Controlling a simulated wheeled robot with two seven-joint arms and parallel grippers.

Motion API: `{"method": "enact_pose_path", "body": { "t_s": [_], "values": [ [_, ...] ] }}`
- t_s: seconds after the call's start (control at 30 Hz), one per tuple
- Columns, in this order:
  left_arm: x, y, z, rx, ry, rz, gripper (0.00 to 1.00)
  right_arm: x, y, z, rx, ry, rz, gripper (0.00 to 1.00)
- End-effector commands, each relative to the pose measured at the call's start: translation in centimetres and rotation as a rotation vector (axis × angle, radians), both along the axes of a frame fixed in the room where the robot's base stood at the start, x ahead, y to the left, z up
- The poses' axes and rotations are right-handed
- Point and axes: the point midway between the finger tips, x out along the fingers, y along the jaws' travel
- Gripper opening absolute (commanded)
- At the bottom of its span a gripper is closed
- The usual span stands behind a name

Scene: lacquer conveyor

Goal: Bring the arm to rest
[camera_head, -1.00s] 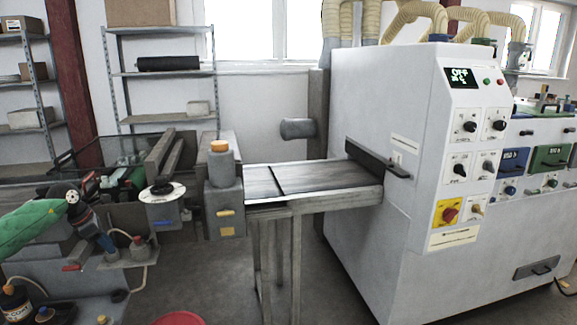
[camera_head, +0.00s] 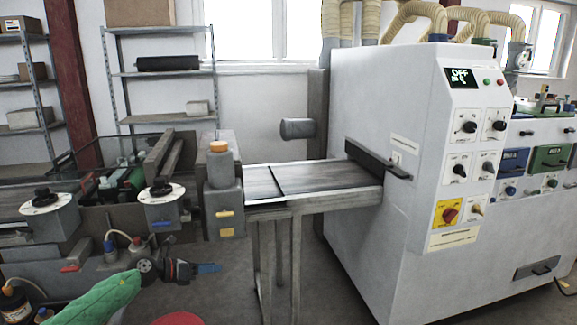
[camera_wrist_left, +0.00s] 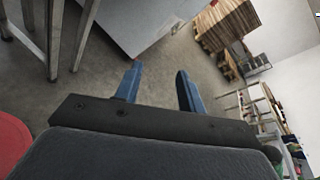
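My left arm, in a green sleeve, comes in from the lower left of the head view. My left gripper (camera_head: 207,268) is low over the floor, in front of the conveyor machinery and left of the table legs. In the left wrist view its two blue fingers (camera_wrist_left: 155,88) stand apart with only floor between them, so it is open and empty. My right gripper is not in view.
The conveyor table (camera_head: 310,181) leads into the large white machine (camera_head: 365,130), whose display reads OFF. A red round object (camera_head: 180,319) lies at the bottom edge. Stacked wood (camera_wrist_left: 225,25) stands on pallets in the left wrist view. Grey floor is free around the table legs.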

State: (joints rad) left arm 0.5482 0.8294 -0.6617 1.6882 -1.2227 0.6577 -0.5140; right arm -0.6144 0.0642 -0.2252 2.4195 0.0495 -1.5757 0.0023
Motion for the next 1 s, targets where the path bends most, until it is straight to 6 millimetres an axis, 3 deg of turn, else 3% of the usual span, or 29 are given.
{"method": "enact_pose_path", "body": {
  "t_s": [0.03, 0.2, 0.4, 0.67, 0.87, 1.0],
  "values": [
    [-0.9, -2.2, -0.4, -0.092, 0.02, 0.029, 0.4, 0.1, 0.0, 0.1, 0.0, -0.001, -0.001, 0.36],
    [-3.1, -6.9, -0.2, -0.399, 0.102, 0.166, 0.4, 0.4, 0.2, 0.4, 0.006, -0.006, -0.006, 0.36],
    [-5.7, -9.3, -0.7, -0.739, 0.254, 0.369, 0.4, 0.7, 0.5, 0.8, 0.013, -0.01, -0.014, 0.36],
    [-10.0, -9.3, -3.7, -1.126, 0.515, 0.689, 0.4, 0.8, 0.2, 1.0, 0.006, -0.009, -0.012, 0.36],
    [-14.7, -8.2, -8.0, -1.366, 0.753, 0.977, 0.4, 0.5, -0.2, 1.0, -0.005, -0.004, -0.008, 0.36],
    [-19.1, -7.6, -11.6, -1.499, 0.933, 1.198, 0.4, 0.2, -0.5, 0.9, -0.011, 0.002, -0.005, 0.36]
  ]
}}
